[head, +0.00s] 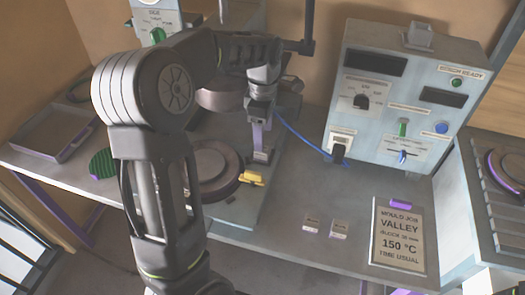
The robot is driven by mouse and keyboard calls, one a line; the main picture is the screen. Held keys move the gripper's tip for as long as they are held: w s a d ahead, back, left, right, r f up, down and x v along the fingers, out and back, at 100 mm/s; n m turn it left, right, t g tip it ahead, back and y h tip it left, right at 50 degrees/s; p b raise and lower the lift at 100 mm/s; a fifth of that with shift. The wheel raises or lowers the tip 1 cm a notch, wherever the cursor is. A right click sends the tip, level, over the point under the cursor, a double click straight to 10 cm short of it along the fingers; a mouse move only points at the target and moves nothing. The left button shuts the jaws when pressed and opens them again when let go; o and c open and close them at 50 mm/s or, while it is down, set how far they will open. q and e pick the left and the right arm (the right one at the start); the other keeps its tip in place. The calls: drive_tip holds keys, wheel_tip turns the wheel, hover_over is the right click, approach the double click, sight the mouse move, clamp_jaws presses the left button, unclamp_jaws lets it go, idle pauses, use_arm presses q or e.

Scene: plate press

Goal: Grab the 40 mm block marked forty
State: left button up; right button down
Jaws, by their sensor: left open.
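Two small pale blocks, a left one (312,221) and a right one (339,228), lie side by side on the grey bench. Each has dark marking on top, too small to read, so I cannot tell which is marked forty. My left gripper (261,152) points down beside the round press plate, above and behind a yellow piece (251,178) at the plate's edge. It is open, with nothing visible between its fingers. It is up and left of the two blocks, apart from them. I cannot make out my right gripper.
The round press plate (210,165) sits left of the gripper, partly behind my arm. A control box (400,95) with a blue cable stands at the back. A job sign (399,240) reading VALLEY, 150 °C lies right of the blocks. A tray (50,135) is far left.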

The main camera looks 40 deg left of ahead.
use_arm(q)
drive_tip(key=shift+w+a+f+p, duration=0.15)
drive_tip(key=shift+f+p, duration=0.6)
drive_tip(key=shift+f, duration=1.85)
clamp_jaws()
